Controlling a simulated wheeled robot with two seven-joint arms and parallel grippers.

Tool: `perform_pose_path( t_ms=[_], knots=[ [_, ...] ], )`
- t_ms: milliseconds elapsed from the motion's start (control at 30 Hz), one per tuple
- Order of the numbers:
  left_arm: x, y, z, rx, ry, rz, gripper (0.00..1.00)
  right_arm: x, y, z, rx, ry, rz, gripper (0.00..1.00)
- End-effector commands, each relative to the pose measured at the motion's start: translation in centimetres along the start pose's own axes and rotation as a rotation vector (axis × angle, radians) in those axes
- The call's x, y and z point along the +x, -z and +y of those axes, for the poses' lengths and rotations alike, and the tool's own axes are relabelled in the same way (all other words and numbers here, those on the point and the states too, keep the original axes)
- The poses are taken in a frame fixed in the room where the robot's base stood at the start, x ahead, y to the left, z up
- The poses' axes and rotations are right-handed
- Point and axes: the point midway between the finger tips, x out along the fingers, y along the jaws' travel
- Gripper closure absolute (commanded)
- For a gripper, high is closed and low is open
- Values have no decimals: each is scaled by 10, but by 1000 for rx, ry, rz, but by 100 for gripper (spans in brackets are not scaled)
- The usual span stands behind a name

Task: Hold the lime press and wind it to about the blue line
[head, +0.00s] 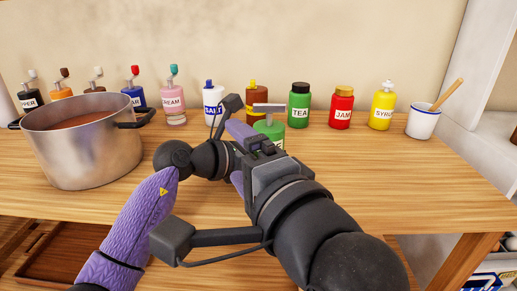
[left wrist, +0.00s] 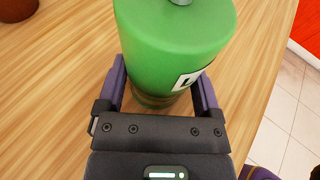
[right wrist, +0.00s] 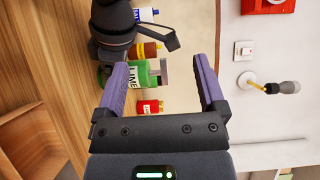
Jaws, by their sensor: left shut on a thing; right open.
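The lime press is a green cylinder with a white label. In the head view its green body (head: 270,130) shows behind my right gripper (head: 236,156), with a grey metal bar (head: 268,107) on top. In the left wrist view my left gripper (left wrist: 162,84) is shut around the green body (left wrist: 175,40), and the label is partly cut off by a finger. In the right wrist view the press (right wrist: 141,75) lies between and beyond the open, empty fingers of my right gripper (right wrist: 165,88). The word LIME reads sideways there. I cannot make out a blue line.
A steel pot (head: 80,150) stands at left on the wooden counter. Several labelled containers line the back, among them a green tea jar (head: 299,105), a red jam jar (head: 341,107) and a yellow syrup bottle (head: 382,106). A white cup (head: 421,122) stands at right. The right counter front is clear.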

Motion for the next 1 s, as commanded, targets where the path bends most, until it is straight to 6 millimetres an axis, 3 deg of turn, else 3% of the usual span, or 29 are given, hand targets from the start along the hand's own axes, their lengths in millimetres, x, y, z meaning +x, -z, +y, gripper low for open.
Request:
perform_pose_path(
  t_ms=[33, 167, 400, 700, 833, 1000],
  knots=[
    [0, 0, 0, 0, 0, 0, 78, 0, 1, 1, -36, -1, -3, 23],
    [0, 0, 0, 0, 0, 0, 78, 3, 10, 9, -370, -3, -39, 51],
    [0, 0, 0, 0, 0, 0, 78, 0, 42, 23, -1418, 80, -132, 100],
    [0, 0, 0, 0, 0, 0, 78, -20, 87, 16, -2607, 301, -98, 100],
    [0, 0, 0, 0, 0, 0, 78, -29, 99, 10, -2920, 375, -40, 100],
    [0, 0, 0, 0, 0, 0, 78, -31, 104, 5, -3084, 416, 5, 100]
  ],
)
